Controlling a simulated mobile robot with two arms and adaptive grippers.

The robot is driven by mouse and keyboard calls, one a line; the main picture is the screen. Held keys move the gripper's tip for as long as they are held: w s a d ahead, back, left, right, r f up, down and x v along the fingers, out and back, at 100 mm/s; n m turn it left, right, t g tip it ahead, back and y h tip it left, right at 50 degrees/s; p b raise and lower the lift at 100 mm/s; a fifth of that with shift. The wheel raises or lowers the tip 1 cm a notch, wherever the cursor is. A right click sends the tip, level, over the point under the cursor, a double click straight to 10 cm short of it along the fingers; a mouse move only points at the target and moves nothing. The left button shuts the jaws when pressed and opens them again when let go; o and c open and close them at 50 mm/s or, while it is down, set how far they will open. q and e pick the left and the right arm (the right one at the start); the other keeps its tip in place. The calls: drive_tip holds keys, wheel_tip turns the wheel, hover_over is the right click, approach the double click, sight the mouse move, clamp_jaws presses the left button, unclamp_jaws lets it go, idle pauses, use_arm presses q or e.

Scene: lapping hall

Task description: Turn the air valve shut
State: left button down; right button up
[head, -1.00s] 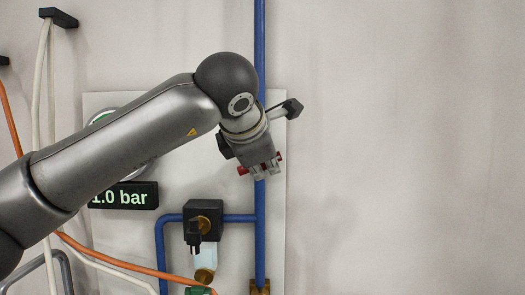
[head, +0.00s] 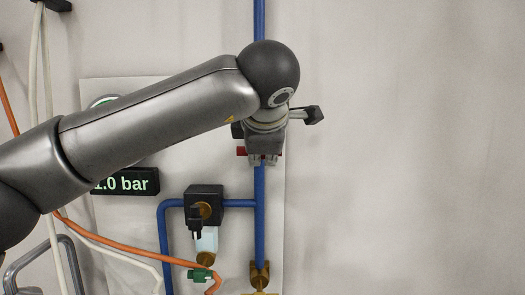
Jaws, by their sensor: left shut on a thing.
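My left gripper (head: 263,160) points down in front of the vertical blue pipe (head: 259,220) and is shut on a red handle (head: 241,151), taken to be the air valve's. Only the handle's left end shows beside the jaws; the rest of it and the valve body are hidden behind the gripper. The pressure display (head: 127,181) shows a value ending in .0 bar, its first digit partly covered by my left arm. My right gripper is not in view.
A brass fitting (head: 259,274) is at the pipe's lower end. An orange hose (head: 135,251) and white hoses hang at left. The wall at right is bare.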

use_arm(q)
drive_tip(key=c, duration=1.4)
unclamp_jaws()
drive_tip(key=shift+c, duration=0.2)
drive_tip(key=shift+o, duration=0.3)
drive_tip(key=v, duration=1.2)
